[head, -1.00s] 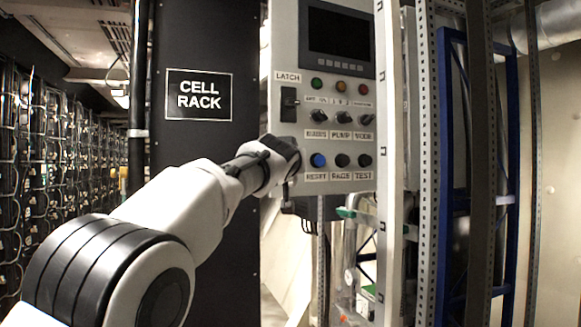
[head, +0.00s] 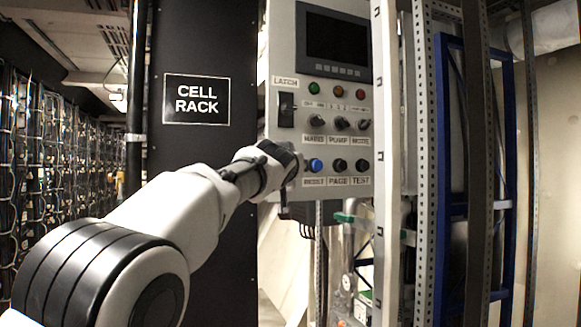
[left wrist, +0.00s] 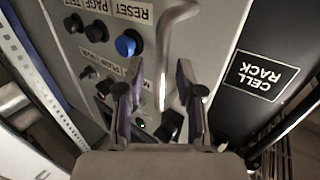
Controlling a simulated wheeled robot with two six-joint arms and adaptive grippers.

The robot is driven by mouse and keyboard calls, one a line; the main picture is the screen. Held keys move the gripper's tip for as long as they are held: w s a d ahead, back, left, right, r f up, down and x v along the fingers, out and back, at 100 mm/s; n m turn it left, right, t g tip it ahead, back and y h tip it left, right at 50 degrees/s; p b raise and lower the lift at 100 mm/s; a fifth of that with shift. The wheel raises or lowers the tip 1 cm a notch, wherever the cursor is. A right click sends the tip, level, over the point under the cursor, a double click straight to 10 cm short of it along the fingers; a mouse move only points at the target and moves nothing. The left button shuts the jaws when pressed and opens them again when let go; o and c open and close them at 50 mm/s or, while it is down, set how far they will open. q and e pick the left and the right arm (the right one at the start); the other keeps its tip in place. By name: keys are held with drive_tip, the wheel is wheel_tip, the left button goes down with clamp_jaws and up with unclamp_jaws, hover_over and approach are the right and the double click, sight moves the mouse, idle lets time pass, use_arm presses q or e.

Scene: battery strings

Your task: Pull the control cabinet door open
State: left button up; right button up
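The control cabinet door (head: 333,188) is a light grey panel with a screen, a latch switch (head: 286,110), and rows of labelled buttons. It looks shut. In the left wrist view, a curved grey metal handle (left wrist: 172,48) stands out from the door beside the blue reset button (left wrist: 126,45). My left gripper (left wrist: 153,82) is open, with its two dark fingers apart and the handle's lower part between them. I cannot tell whether either finger touches it. In the head view my left wrist hides most of the handle and the fingertips. My right gripper is not in view.
A black cell rack panel (head: 205,220) with a white-lettered sign stands left of the cabinet. A perforated metal post (head: 424,190) and a blue frame (head: 447,200) stand to the right. Cables and fittings show below the door. Battery racks (head: 50,165) line the far left.

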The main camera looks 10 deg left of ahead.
use_arm(q)
drive_tip(key=s, duration=1.2)
drive_tip(key=shift+w+d, duration=0.1)
drive_tip(key=shift+w, duration=0.05)
